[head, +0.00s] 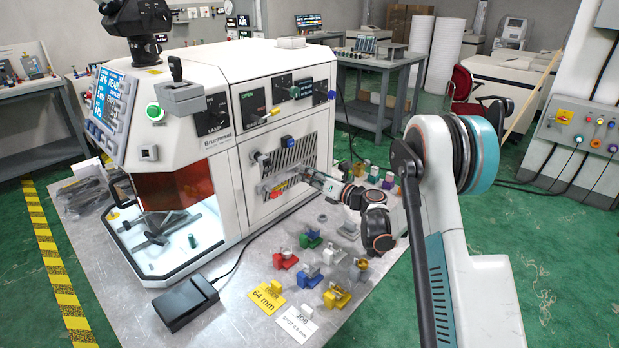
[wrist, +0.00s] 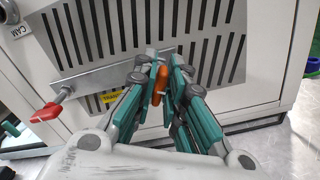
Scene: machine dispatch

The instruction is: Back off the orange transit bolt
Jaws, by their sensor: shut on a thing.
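The orange transit bolt (wrist: 158,84) shows in the wrist view as an upright orange handle between my gripper's fingers, in front of the machine's slotted side. My gripper (wrist: 157,66) is closed around it, with green-and-grey fingers on both sides. The fingers hide part of the bolt and where it enters the machine. A yellow label (wrist: 115,97), partly covered, sits on a metal plate (wrist: 90,78) beside it. In the head view my gripper (head: 315,180) reaches the vented side of the white machine (head: 285,115); the bolt cannot be made out there.
A red-handled lever (wrist: 46,112) sits at the plate's left end, near my gripper. Several coloured blocks stand on the metal table (head: 235,305) below my arm. A black pedal (head: 185,303) with a cable lies at the table's front.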

